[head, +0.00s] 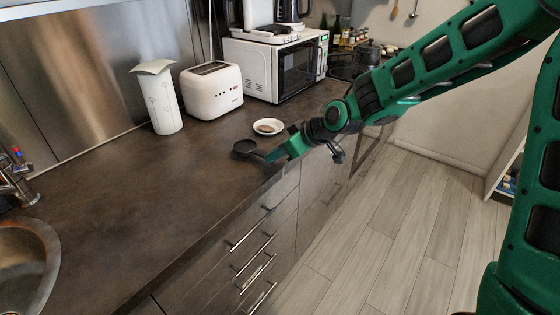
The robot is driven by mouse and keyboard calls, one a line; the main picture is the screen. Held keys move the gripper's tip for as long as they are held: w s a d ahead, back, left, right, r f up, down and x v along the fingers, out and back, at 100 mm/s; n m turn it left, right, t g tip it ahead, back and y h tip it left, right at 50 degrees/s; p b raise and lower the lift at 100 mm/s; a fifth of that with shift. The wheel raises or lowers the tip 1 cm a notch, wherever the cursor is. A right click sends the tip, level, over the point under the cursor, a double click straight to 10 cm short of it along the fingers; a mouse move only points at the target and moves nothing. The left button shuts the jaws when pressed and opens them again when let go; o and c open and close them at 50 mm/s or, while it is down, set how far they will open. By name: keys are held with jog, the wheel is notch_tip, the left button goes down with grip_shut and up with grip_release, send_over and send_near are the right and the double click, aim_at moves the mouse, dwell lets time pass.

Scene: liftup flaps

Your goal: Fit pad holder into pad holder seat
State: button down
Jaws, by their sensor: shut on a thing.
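The dark round pad holder (244,147) is at the end of my gripper (271,157), low over or on the dark worktop near its front edge. My gripper is shut on its handle side, and the green fingers hide part of it. I cannot tell if the pad holder touches the worktop. A white and dark coffee machine (262,17) stands on top of the microwave, cut off by the top of the picture. The pad holder seat cannot be made out.
A white dish (268,126) with something brown in it sits just behind the pad holder. A white toaster (212,91), a white canister (157,98) and the microwave (277,68) stand along the back. The worktop (120,215) is clear at front left, beside the sink (25,262).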

notch_tip(320, 180, down, 3)
jog(key=shift+r, duration=0.2)
jog(key=c, duration=1.6)
grip_release()
jog(key=shift+r, duration=0.1)
jog(key=v, duration=1.2)
